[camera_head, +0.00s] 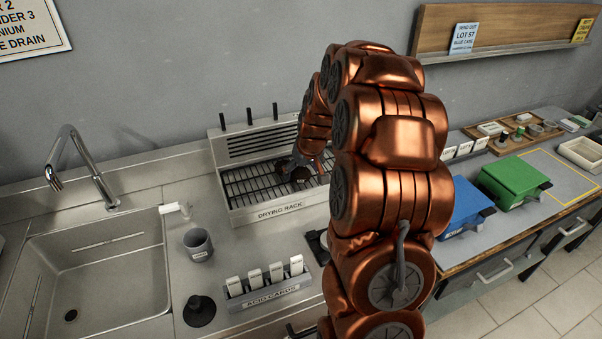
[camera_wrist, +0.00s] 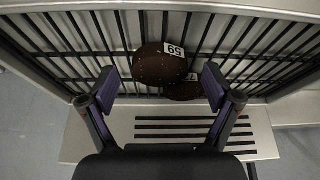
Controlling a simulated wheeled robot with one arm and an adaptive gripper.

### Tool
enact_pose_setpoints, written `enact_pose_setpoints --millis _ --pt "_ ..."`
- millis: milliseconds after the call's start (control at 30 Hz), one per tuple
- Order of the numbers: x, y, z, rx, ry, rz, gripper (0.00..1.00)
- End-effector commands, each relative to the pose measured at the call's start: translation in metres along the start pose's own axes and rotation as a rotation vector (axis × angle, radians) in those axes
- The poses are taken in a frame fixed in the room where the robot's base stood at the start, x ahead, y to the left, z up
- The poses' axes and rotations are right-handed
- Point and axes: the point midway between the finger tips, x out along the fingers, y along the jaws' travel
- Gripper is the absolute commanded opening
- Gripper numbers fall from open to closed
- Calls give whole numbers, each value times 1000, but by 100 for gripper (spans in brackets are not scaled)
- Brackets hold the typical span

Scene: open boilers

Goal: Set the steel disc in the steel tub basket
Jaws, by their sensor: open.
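My gripper (camera_wrist: 160,88) is open over the drying rack (camera_head: 265,212), its fingers pointing at the rack's bars. In the wrist view a dark brown round piece (camera_wrist: 150,66) with a white number tag lies on the bars between and just beyond the fingertips. A second dark round piece (camera_wrist: 186,91) is partly hidden beneath it, close to the right-hand finger. I see no contact between the fingers and these pieces. In the head view my arm hides part of the rack. I cannot pick out a clear steel disc or a steel tub basket.
A sink (camera_head: 95,270) with a tap is at left. A grey cup (camera_head: 198,245), a black plunger-like piece (camera_head: 199,311) and an acid cards holder (camera_head: 268,297) stand before the rack.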

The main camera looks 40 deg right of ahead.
Motion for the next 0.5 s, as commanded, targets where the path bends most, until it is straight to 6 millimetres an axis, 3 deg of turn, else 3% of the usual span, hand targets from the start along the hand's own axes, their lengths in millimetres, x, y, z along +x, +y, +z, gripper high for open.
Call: enact_pose_setpoints --millis 67,500 --pt "0 0 0 0 0 0 89" --pt "0 0 0 0 -1 0 43"
